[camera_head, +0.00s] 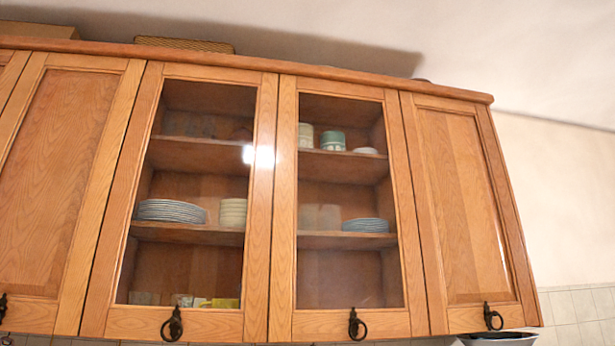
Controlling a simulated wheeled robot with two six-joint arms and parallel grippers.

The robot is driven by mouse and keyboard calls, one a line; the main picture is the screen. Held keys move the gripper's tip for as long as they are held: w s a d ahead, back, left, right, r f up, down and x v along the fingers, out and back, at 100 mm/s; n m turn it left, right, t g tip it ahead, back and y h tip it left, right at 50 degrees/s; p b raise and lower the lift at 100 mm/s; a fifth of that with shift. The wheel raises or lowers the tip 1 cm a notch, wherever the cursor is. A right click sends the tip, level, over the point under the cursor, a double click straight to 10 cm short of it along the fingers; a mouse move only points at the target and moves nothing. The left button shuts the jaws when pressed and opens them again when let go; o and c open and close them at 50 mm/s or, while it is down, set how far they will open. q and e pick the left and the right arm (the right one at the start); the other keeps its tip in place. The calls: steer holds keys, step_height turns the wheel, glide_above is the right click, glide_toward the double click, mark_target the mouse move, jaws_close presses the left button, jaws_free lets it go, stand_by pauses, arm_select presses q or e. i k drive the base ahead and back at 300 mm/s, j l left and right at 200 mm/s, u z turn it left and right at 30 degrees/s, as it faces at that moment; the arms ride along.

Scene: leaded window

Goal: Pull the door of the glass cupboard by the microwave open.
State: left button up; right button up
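The glass cupboard has two wooden framed doors, both closed. The left glass door (261,200) has a dark ring handle (172,324) at its bottom edge. The right glass door (284,205) has a similar ring handle (356,324) at its bottom. Through the glass I see stacked plates, cups and bowls on shelves. No microwave can be made out for certain. Neither of my grippers is in view.
A solid wooden door (465,200) with a ring handle (493,317) is on the right, and another solid door (70,180) is on the left. A dark-and-white object (497,338) shows partly below the right cupboard. A woven item (185,44) lies on top.

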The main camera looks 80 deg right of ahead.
mark_target(286, 324)
steer(key=z, duration=3)
steer(key=l, duration=0.1)
